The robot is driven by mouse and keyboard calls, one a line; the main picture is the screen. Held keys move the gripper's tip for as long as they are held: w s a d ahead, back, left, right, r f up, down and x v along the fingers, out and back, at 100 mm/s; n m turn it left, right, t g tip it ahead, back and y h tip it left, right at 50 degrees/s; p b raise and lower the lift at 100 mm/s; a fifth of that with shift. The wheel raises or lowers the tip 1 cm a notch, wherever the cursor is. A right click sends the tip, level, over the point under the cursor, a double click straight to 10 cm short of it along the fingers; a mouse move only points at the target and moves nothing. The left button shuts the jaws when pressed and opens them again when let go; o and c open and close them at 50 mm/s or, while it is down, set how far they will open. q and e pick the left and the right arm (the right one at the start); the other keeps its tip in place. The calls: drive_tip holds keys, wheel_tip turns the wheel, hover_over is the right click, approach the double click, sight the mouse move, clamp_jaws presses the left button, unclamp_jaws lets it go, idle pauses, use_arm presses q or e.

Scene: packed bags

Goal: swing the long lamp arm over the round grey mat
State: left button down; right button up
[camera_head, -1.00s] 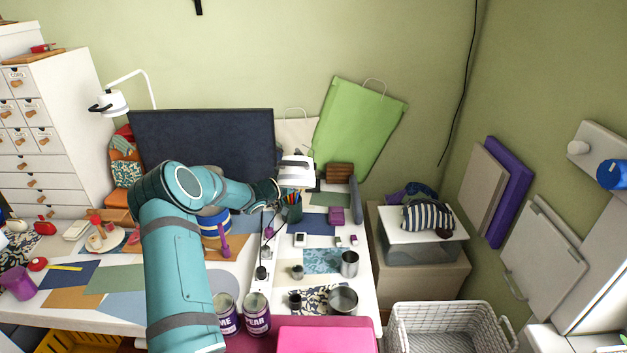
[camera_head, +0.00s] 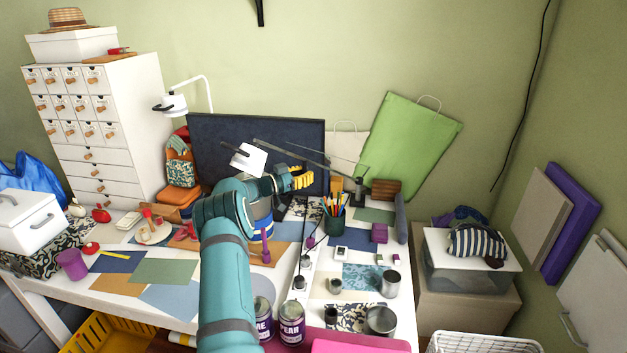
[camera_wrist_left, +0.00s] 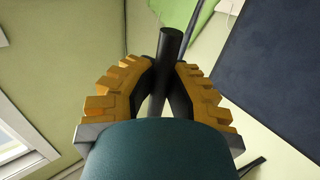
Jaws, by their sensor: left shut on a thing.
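The long lamp's thin dark arm (camera_head: 318,160) reaches left from its upright post (camera_head: 360,188) at the back of the desk. Its white head (camera_head: 249,158) hangs tilted in front of the dark monitor board. My left gripper (camera_head: 301,178) is just below the arm, right of the head. In the left wrist view its orange-yellow fingers (camera_wrist_left: 168,88) are shut on a dark round rod (camera_wrist_left: 169,45), which looks like part of the lamp arm. My right gripper is not in view.
A second white lamp (camera_head: 172,103) stands left of the monitor (camera_head: 208,140). A pencil cup (camera_head: 335,222), paint tins (camera_head: 291,325), metal pots (camera_head: 380,320) and a round plate with small things (camera_head: 152,233) stand on the desk. Flat coloured sheets (camera_head: 165,270) lie at the left.

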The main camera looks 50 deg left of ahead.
use_arm(q)
drive_tip(key=shift+s+a+f, duration=0.15)
drive_tip(key=shift+s+a, duration=0.1)
drive_tip(key=shift+a, duration=0.25)
drive_tip(key=c, duration=0.9)
unclamp_jaws()
drive_tip(key=shift+s, duration=0.2)
drive_tip(key=shift+c, duration=0.2)
drive_tip(key=shift+w, duration=0.1)
drive_tip(key=s+a, duration=0.1)
drive_tip(key=s, duration=1.1)
drive_tip(key=shift+a, duration=0.35)
drive_tip(key=shift+w+d, duration=0.1)
drive_tip(key=shift+w, duration=0.05)
